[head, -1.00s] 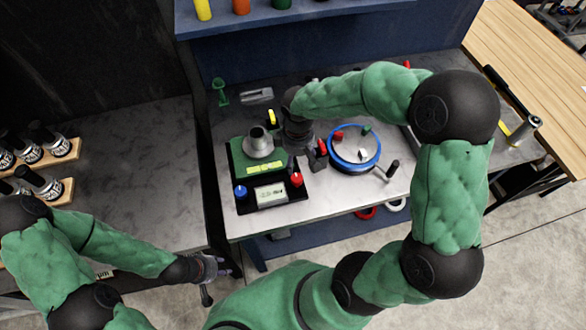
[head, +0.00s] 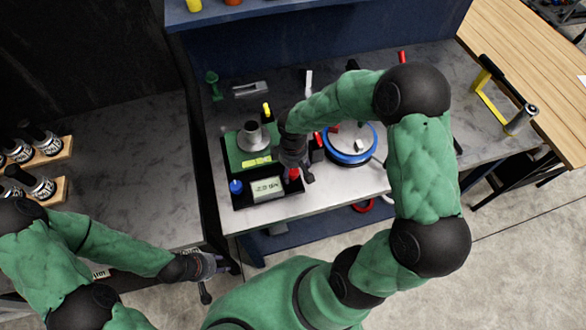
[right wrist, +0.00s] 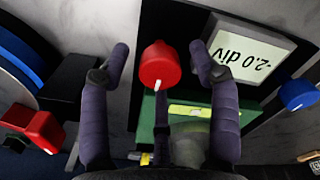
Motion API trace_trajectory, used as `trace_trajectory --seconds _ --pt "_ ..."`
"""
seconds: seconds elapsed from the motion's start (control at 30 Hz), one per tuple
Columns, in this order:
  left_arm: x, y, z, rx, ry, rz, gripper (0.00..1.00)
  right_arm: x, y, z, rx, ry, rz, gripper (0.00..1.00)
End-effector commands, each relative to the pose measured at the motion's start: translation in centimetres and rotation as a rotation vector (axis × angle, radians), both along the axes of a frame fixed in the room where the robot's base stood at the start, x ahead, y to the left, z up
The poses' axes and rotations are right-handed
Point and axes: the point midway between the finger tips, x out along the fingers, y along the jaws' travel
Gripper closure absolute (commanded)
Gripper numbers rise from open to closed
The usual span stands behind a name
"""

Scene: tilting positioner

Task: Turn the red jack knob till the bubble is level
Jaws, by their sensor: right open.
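The red jack knob (head: 294,174) is at the front right corner of the tilting positioner (head: 235,153). In the right wrist view the red knob (right wrist: 159,66), with a white mark, appears between the fingertips of my open right gripper (right wrist: 158,50), with gaps on both sides. My right gripper (head: 300,176) partly covers the knob in the head view. The yellow-green level vial (head: 257,162) lies on the green plate; I cannot make out its bubble. The display (right wrist: 248,57) reads -2.0 div, upside down there. My left gripper (head: 212,267) is low, away from the positioner; its jaw state is unclear.
A blue knob (head: 236,187) is at the positioner's front left. A blue-rimmed round device (head: 350,158) stands close to the right of my right gripper. A grey cone-shaped part (head: 250,137) stands on the green plate. The bench's front strip (head: 270,212) is clear.

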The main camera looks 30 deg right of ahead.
Motion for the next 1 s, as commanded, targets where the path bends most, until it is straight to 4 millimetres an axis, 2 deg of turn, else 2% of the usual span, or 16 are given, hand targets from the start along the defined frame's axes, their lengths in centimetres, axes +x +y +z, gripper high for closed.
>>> trace_trajectory --seconds 0.03,0.23,0.67,1.0 --pt "0.0 0.0 0.0 0.0 0.0 0.0 0.6 0.0 0.0 0.0 0.0 0.0 0.0 0.38" --pt "0.0 0.0 0.0 0.0 0.0 0.0 0.6 0.0 0.0 0.0 0.0 0.0 0.0 0.94" --pt "0.0 0.0 -0.6 0.0 0.0 0.0 0.6 0.0 0.0 -0.1 0.0 0.001 -0.058 0.94" --pt "0.0 0.0 -2.6 0.0 0.0 0.0 0.6 0.0 0.0 -0.3 0.0 -0.001 -0.308 0.94"
